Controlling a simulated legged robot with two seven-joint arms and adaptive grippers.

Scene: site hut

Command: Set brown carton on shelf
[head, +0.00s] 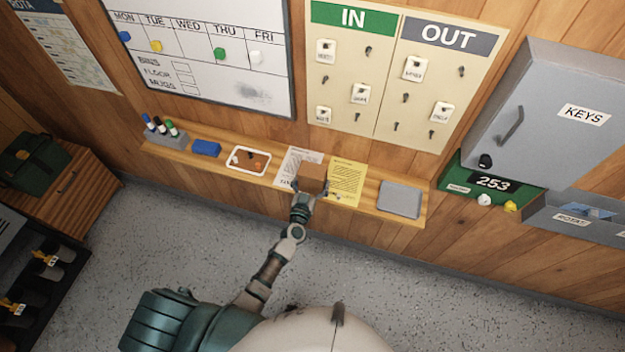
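The brown carton (313,172) is a small plain box at the middle of the wooden shelf (368,190), over the inner edges of a white sheet and a yellow sheet. My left gripper (311,189) is at the carton's near side, with its fingers around the carton's lower sides. I cannot tell whether the fingers press on the carton or stand slightly apart from it. Its underside is hidden, so I cannot tell whether it rests on the shelf or is just above it. My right gripper is not in view.
On the shelf are a marker holder (165,133), a blue block (206,148), a white tray (235,167), a white sheet (288,170), a yellow sheet (346,180) and a grey flat item (400,200). A key cabinet (550,110) hangs at right.

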